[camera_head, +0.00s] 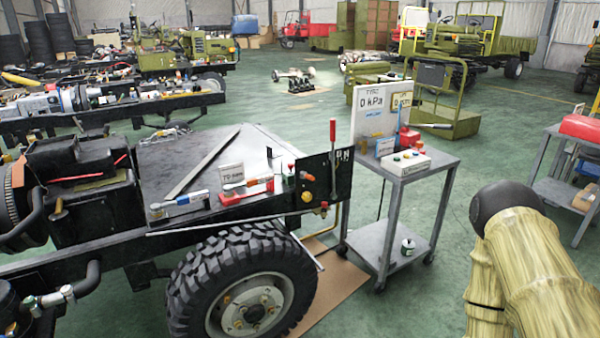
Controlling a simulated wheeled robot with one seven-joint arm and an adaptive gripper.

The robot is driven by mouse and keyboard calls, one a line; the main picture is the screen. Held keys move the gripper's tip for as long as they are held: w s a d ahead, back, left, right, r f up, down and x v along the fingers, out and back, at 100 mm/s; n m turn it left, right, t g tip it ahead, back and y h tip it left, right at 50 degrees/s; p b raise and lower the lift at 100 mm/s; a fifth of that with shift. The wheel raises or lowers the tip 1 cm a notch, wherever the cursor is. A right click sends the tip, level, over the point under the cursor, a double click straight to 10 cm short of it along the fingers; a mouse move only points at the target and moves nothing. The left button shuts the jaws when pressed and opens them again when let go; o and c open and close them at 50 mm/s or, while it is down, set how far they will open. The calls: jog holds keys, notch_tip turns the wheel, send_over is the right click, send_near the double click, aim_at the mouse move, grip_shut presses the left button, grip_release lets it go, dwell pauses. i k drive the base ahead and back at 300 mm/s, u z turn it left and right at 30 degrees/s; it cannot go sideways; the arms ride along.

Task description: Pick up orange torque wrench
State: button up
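I cannot pick out a plainly orange torque wrench. A silver tool with a blue grip (182,200) lies on the near edge of the black chassis deck (230,150). A red tool-like item (246,191) lies to its right, below a small white sign (232,175) that seems to read 70 with a unit. An upright red-handled tool (333,150) stands at the chassis's end plate. A small orange-and-blue item (385,147) sits on the grey cart (440,160), too small to identify. My gripper is not in view.
The cart stands right of the large wheel (245,290) and carries white sign boards (371,105) and a white box with knobs (405,162). Another table with a red case (580,128) is at the right edge. Green floor between them is clear.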

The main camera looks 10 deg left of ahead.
aim_at(228, 191)
jog(key=u, duration=0.1)
jog(key=i, duration=1.35)
jog(key=u, duration=0.55)
